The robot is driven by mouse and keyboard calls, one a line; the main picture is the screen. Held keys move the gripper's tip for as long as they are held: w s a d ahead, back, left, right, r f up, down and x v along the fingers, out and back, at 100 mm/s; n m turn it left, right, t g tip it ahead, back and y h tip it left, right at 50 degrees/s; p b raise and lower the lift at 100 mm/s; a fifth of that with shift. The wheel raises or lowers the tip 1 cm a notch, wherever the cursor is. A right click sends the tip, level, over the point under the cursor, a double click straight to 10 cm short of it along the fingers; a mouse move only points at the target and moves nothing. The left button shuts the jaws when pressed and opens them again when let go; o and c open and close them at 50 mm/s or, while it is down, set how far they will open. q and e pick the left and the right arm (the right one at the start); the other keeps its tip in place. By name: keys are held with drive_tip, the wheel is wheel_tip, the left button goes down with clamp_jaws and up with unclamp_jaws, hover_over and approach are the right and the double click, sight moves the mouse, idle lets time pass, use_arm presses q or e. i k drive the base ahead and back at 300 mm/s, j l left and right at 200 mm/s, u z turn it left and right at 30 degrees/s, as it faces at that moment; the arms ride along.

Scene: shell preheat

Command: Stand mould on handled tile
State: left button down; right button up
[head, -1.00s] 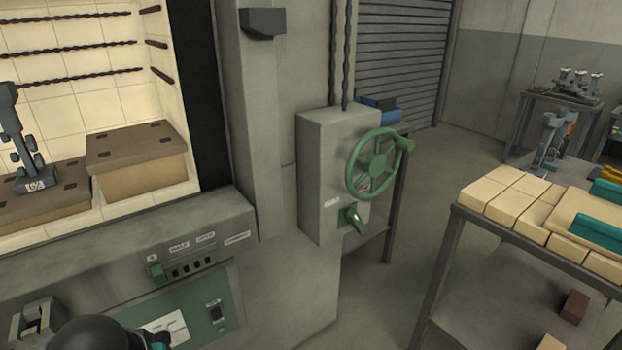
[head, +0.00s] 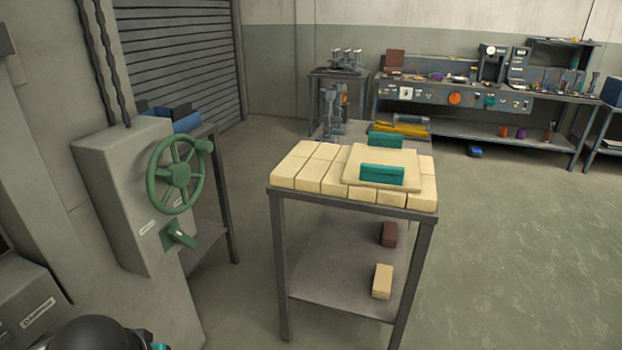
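The handled tile (head: 402,161), a flat cream slab, lies on the cream bricks of a metal table in the middle of the head view. It has a teal handle (head: 382,175) at its near edge and another teal handle (head: 386,140) at its far edge. The tile's top is bare between the handles. A grey, branched piece that looks like a mould (head: 333,108) stands upright behind the bricks, left of the tile. More similar grey shapes (head: 346,60) stand on a stand farther back. Neither gripper shows; only a black part of my arm shows at the bottom left.
The brick-topped table (head: 278,192) has a lower shelf with a dark red brick (head: 389,235) and a cream brick (head: 382,281). A green handwheel (head: 178,174) juts from the furnace housing at left. A workbench (head: 455,92) stands behind. Floor at right is clear.

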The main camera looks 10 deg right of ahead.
sight(383, 162)
drive_tip(key=z, duration=1.2)
drive_tip(key=i+j+z, duration=0.1)
drive_tip(key=z, duration=0.4)
drive_tip(key=i+j+z, duration=0.15)
drive_tip(key=z, duration=0.3)
drive_tip(key=i+j, duration=0.15)
drive_tip(key=j, duration=0.2)
drive_tip(key=i+j, duration=0.15)
drive_tip(key=j, duration=0.25)
drive_tip(key=i+j, duration=0.15)
drive_tip(key=j, duration=0.2)
drive_tip(key=i+j, duration=0.15)
drive_tip(key=j, duration=0.25)
